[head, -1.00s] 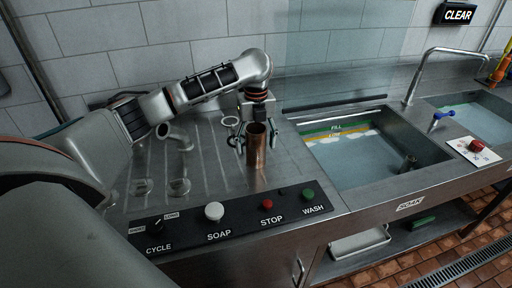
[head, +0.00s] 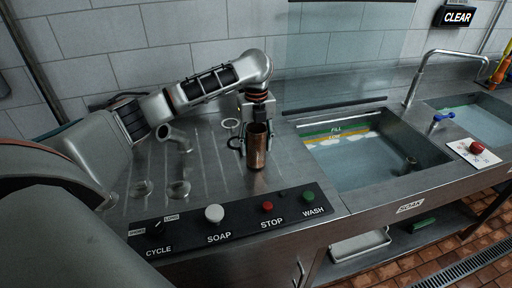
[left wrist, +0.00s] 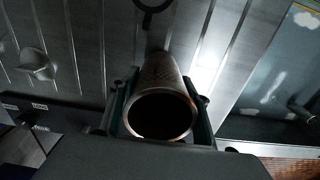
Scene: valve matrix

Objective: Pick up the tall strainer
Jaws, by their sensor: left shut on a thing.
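The tall strainer (head: 257,150) is a copper-coloured open cylinder, upright at the right end of the ribbed steel drainboard. My left gripper (head: 253,142) comes down on it from above, with a finger on either side of its upper part. In the left wrist view the strainer's round open mouth (left wrist: 161,114) faces the camera between the two fingers (left wrist: 160,112), which are closed against its sides. I cannot tell whether its base touches the drainboard. My right gripper is in neither view.
Steel pipe-like fittings (head: 175,138) stand on the drainboard (head: 205,165) to the left. A control panel (head: 240,217) with knob and buttons runs along the front edge. A soak sink (head: 365,160) with water lies to the right, with a tap (head: 418,80) behind it.

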